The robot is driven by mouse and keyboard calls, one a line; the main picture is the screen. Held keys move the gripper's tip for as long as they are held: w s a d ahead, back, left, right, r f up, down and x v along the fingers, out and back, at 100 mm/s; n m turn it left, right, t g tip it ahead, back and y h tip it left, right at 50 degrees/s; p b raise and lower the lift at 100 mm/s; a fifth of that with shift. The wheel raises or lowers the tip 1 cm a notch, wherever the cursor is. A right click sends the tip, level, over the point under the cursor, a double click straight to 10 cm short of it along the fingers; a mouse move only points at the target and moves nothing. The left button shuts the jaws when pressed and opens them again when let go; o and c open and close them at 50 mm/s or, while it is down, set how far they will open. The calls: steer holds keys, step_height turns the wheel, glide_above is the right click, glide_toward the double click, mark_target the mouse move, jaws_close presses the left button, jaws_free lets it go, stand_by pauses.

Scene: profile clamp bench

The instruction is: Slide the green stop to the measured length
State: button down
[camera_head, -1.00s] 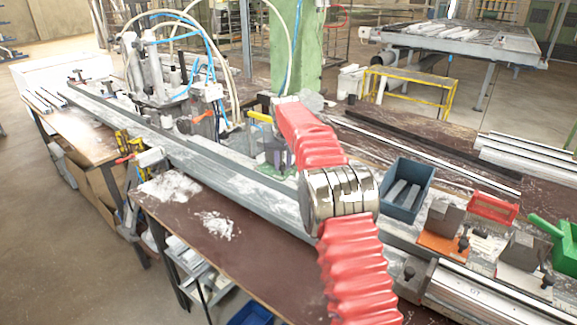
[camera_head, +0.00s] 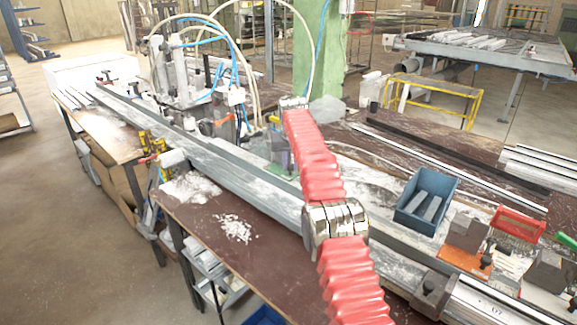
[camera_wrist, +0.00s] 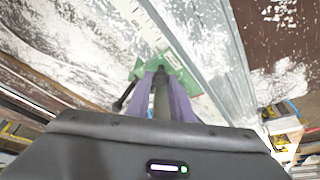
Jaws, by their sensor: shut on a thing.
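The green stop (camera_wrist: 180,62) sits on the pale ruled strip beside the long grey profile rail (camera_wrist: 232,60) in the wrist view. My gripper (camera_wrist: 162,82) has its purple fingers closed on the dark upright post of the stop. A black lever sticks out to the left of the post. In the head view my gripper (camera_head: 284,158) is at the bench's middle, below the green column, with the stop small and partly hidden beside it. The scale (camera_wrist: 155,18) runs along the rail, but its marks are too blurred to read.
A blue bin (camera_head: 427,203) with grey pieces and a red tray (camera_head: 517,225) stand right of my arm. Grey clamp blocks (camera_head: 467,232) stand at the lower right. White chips (camera_head: 233,228) litter the brown bench top. A machine with blue hoses (camera_head: 225,90) stands behind the rail.

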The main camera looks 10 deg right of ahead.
steer(key=shift+r, duration=0.1)
steer(key=c, duration=1.6)
jaws_free()
steer(key=v, duration=1.3)
steer(key=shift+r, duration=0.2)
steer(key=shift+s, duration=0.1)
